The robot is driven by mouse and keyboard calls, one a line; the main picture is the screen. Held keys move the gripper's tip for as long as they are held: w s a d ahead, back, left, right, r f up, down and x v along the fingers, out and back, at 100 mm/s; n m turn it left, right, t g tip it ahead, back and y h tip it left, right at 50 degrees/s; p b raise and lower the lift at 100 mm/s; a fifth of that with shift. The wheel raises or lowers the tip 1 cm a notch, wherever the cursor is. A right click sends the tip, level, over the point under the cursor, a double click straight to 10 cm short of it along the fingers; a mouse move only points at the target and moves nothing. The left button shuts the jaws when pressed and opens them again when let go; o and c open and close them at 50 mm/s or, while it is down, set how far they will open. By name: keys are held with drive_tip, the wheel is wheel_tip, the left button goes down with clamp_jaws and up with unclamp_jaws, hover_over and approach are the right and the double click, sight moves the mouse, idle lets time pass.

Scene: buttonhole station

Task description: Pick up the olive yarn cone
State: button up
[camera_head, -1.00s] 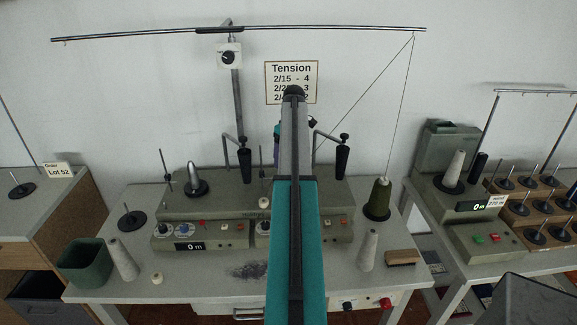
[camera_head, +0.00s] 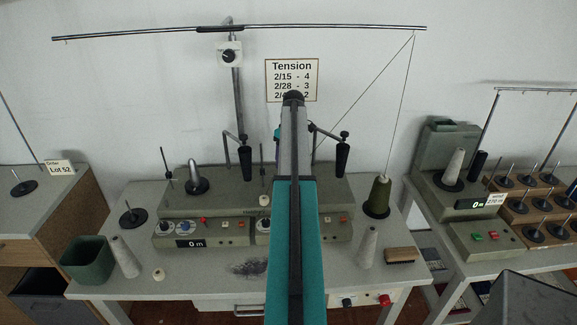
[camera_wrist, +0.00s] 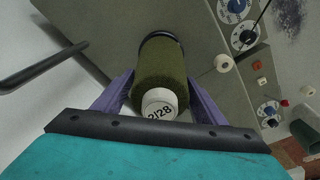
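In the wrist view, an olive yarn cone (camera_wrist: 163,68) stands between my gripper's purple fingers, its pale tip marked "2/28" toward the camera. Its dark base is at the far end, by the grey machine. One finger of my gripper (camera_wrist: 161,84) lies close along each side of it. I cannot tell whether they press on it. In the head view my arm hides this cone and most of my gripper. Another olive cone (camera_head: 378,195) stands on a dark disc right of the machine, with a thread running up to the overhead rod.
The grey winding machine (camera_head: 335,190) has dials, buttons and dark upright posts near my arm. A grey cone (camera_head: 368,247) and a brush (camera_head: 401,254) stand at the front right. A green bin (camera_head: 88,261) and another grey cone (camera_head: 124,256) stand at the front left. The rod (camera_head: 330,27) spans overhead.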

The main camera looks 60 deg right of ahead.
drive_tip(key=c, duration=0.8)
drive_tip(key=shift+o, duration=0.2)
drive_tip(key=shift+r, duration=0.2)
wheel_tip(320, 180, up, 18)
drive_tip(key=b, duration=0.4)
drive_tip(key=shift+f, duration=0.15)
